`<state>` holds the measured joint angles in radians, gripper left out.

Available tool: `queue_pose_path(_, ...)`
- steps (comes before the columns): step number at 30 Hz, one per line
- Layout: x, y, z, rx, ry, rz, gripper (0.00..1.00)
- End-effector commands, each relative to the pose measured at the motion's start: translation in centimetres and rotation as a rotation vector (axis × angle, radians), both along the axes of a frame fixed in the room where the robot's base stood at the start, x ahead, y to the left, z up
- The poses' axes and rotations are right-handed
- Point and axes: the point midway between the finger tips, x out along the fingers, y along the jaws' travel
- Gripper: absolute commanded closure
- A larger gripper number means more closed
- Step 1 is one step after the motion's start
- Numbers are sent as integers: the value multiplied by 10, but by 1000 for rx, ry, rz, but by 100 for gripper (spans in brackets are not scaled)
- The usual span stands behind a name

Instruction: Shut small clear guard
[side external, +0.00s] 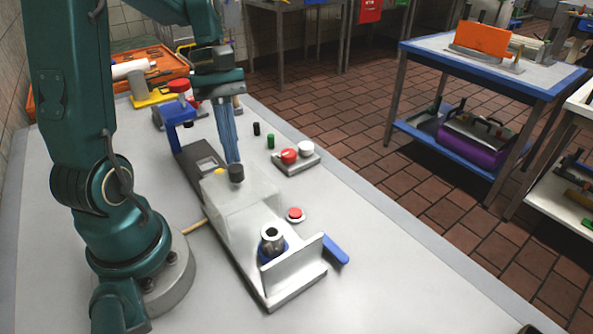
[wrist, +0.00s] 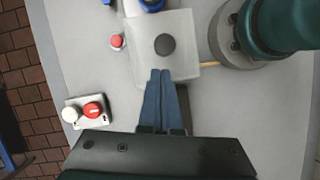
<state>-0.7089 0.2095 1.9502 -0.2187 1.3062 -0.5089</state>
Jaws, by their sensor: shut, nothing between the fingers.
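The small clear guard (side external: 240,205) is a see-through box on the long machine base, with a dark round knob (side external: 236,173) on top. In the wrist view the guard (wrist: 185,28) is a pale sheet with the knob (wrist: 165,44) near its middle. My gripper (side external: 234,160) points down with its blue fingers together and empty. Its tips are at or just behind the knob in the side view. In the wrist view the fingertips (wrist: 160,72) overlap the guard's edge, just short of the knob. I cannot tell whether they touch.
A metal cylinder in a blue ring (side external: 272,240) stands near a white end block (side external: 298,272) with a blue lever (side external: 335,250). A red button (side external: 295,214) and a two-button box (side external: 297,160) sit to the right. A blue press (side external: 180,125) stands behind.

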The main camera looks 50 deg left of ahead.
Motion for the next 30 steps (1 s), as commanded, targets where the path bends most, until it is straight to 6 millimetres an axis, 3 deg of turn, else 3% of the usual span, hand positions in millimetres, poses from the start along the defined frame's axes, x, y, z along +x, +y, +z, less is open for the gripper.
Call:
queue_pose_path(17,-3,-12,0,1,0,-1,100)
queue_pose_path(20,-2,-24,1,1,-1,-6,100)
queue_pose_path(30,-3,-91,0,-1,1,-10,100)
